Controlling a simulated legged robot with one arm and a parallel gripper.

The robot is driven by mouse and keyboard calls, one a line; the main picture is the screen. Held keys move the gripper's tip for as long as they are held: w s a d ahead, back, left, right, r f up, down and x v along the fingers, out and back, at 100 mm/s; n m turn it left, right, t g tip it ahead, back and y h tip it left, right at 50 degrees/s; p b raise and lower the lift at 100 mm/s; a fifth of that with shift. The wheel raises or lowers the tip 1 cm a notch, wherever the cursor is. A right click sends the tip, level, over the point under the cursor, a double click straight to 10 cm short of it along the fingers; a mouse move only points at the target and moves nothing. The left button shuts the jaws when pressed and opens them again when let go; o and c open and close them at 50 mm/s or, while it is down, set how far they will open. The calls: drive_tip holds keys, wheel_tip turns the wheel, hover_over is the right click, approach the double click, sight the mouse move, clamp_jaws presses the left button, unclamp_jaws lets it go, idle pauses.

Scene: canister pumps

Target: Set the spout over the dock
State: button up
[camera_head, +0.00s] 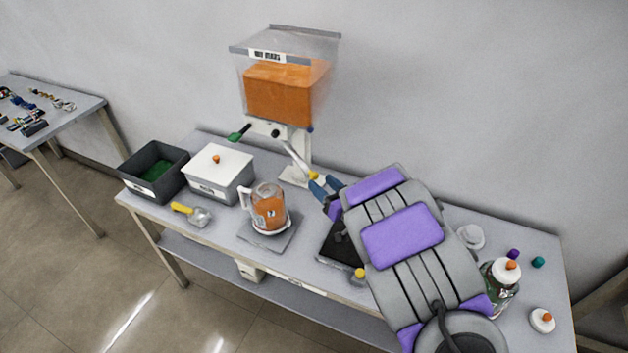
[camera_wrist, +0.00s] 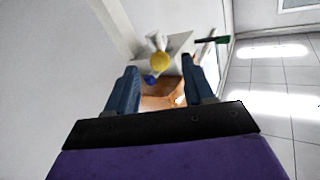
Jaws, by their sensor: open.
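A tall dispenser (camera_head: 279,92) with an orange-filled clear hopper stands at the back of the table. A pale spout arm (camera_head: 297,158) slants down to the right from its head and ends in a yellow knob (camera_head: 313,175). My gripper (camera_head: 325,187) is open, its blue fingers close to this knob. In the wrist view, a yellow knob (camera_wrist: 160,62) appears between and beyond the fingertips of my gripper (camera_wrist: 160,84), with nothing held. A clear jug (camera_head: 268,208) with orange contents sits on a grey square plate (camera_head: 281,242). I cannot tell for certain which part is the dock.
A dark bin (camera_head: 129,180), a white lidded box (camera_head: 228,186) and a yellow-handled scoop (camera_head: 183,208) are at the table's left. A dark tray (camera_head: 335,254) lies beside my arm. Bottle (camera_head: 501,290) and small caps stand at the right. A green handle (camera_head: 239,133) juts left from the dispenser.

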sight(316, 178)
drive_tip(key=shift+b+x, duration=0.4)
drive_tip(key=shift+x, duration=2.05)
drive_tip(key=shift+c, duration=0.2)
clamp_jaws()
